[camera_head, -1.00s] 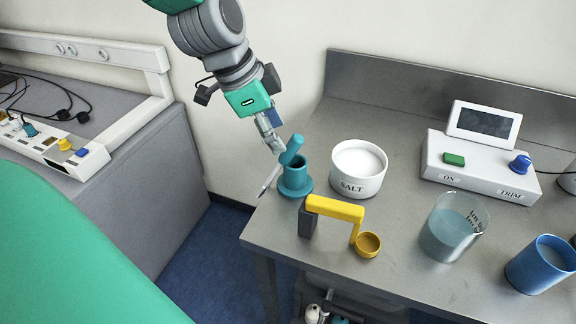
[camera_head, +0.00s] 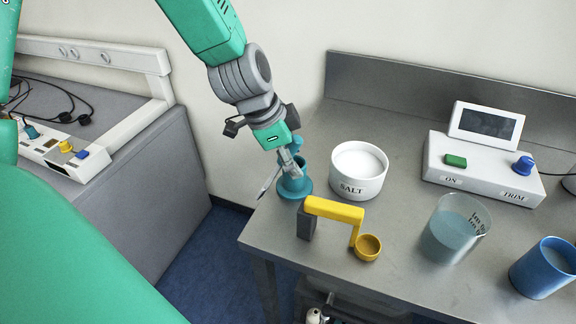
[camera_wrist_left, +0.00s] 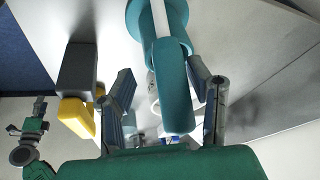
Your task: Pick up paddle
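The paddle (camera_wrist_left: 175,90) has a thick teal handle and a pale shaft. It stands in a teal round-based holder (camera_head: 292,188) at the table's left edge; arm and fingers mostly hide the handle in the head view. My left gripper (camera_head: 282,172) is at the holder. In the left wrist view its two fingers (camera_wrist_left: 162,78) are apart, one each side of the handle, the right one closer to it. I cannot tell whether that finger touches. What looks like my right gripper (camera_wrist_left: 40,105) is small at the lower left of the wrist view; its fingers are unclear.
A white salt bowl (camera_head: 359,186) stands just right of the holder. A yellow scoop (camera_head: 335,209) on a dark block (camera_head: 306,224) is in front. A beaker (camera_head: 455,230), blue cup (camera_head: 543,268) and white control box (camera_head: 485,168) stand further right.

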